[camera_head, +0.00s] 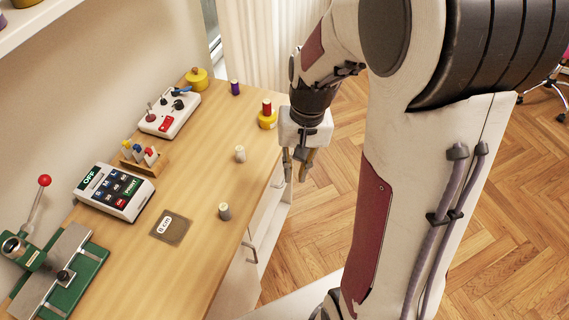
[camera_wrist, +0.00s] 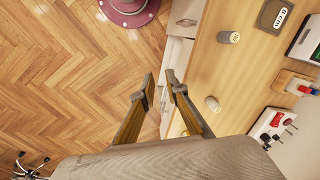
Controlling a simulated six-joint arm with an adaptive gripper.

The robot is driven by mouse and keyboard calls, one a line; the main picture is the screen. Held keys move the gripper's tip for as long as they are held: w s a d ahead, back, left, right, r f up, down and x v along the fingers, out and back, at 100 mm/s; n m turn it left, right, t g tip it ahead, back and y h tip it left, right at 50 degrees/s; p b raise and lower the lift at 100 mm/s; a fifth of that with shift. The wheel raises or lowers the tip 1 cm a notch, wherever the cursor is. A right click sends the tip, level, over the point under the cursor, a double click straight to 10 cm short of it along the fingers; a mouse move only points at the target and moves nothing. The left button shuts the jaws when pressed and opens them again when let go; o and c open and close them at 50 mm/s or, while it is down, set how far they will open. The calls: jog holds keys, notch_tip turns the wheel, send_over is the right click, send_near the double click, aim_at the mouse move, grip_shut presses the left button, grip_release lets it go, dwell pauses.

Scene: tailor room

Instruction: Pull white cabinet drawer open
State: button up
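The white cabinet (camera_head: 238,282) stands under the wooden worktop, its drawer fronts facing the floor on the right in the head view. A metal drawer handle (camera_head: 250,252) shows on its front, and a handle also shows in the wrist view (camera_wrist: 186,22). The drawers look closed as far as I can see. My gripper (camera_head: 299,172) hangs beside the worktop's right edge, farther back than that handle. In the wrist view its two fingers (camera_wrist: 159,82) are apart with nothing between them, above the floor and cabinet edge.
A keypad device (camera_head: 114,191), a control box (camera_head: 168,113) and a green machine (camera_head: 62,275) sit farther left.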

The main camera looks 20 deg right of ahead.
jog(key=w+d+f+m, duration=0.2)
jog(key=w+d+f, duration=0.1)
jog(key=w+f, duration=0.4)
jog(key=w+d+f+m+t, duration=0.1)
jog(key=w+d+f+m, duration=0.1)
jog(key=w+f, duration=0.5)
jog(key=shift+d+f+m+t, duration=0.3)
jog(key=shift+d+f, duration=0.15)
jog(key=shift+d, duration=0.3)
jog(key=shift+f, duration=0.2)
notch_tip(320, 180, down, 7)
jog(key=w+a, duration=0.1)
jog(key=shift+f, duration=0.1)
grip_shut()
dwell(0.4)
